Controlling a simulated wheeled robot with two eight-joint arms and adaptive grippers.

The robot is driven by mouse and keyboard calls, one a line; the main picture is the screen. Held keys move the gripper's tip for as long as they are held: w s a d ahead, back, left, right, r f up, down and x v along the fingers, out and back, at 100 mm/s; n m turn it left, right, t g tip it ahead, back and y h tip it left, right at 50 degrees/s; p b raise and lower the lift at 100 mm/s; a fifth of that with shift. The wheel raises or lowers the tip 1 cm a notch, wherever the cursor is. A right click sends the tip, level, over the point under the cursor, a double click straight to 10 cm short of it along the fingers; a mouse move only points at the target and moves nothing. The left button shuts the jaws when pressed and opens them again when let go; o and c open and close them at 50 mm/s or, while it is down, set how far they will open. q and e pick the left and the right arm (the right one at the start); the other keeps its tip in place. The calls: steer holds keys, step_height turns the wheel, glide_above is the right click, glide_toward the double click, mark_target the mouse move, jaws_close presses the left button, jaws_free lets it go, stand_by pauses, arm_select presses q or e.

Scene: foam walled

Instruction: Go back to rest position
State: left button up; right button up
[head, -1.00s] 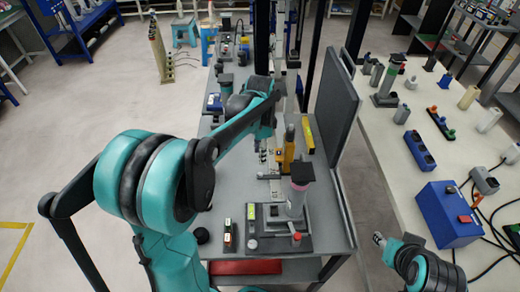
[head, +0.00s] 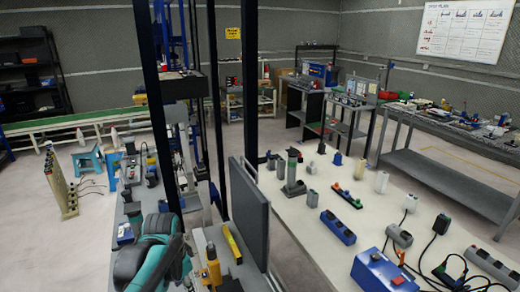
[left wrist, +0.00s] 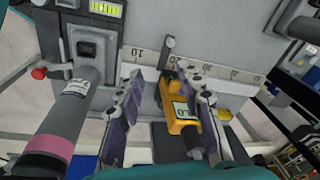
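My left arm (head: 155,255) shows teal and black at the bottom left of the head view, over the grey workbench; its fingertips cannot be made out there. In the left wrist view my left gripper (left wrist: 162,76) has its two fingers apart, with nothing held between them. A yellow-orange device (left wrist: 180,108) with a small display lies beyond the fingers, close to the right one. The same device (head: 213,264) stands on the bench in the head view. My right gripper is not in view.
An upright grey panel (head: 249,215) edges the bench beside a yellow bar (head: 232,243). Dark vertical posts rise from the bench. A white table (head: 325,195) on the right carries blue boxes, cylinders and cables. A grey cylinder with a pink band (left wrist: 72,115) is near the left finger.

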arm_select(q)
steer(key=s+d+n+t, duration=0.4)
steer(key=s+n, duration=0.3)
steer(key=s, duration=0.5)
steer(key=shift+f+t, duration=0.45)
steer(key=shift+t, duration=0.25)
steer(key=shift+s+d, duration=0.1)
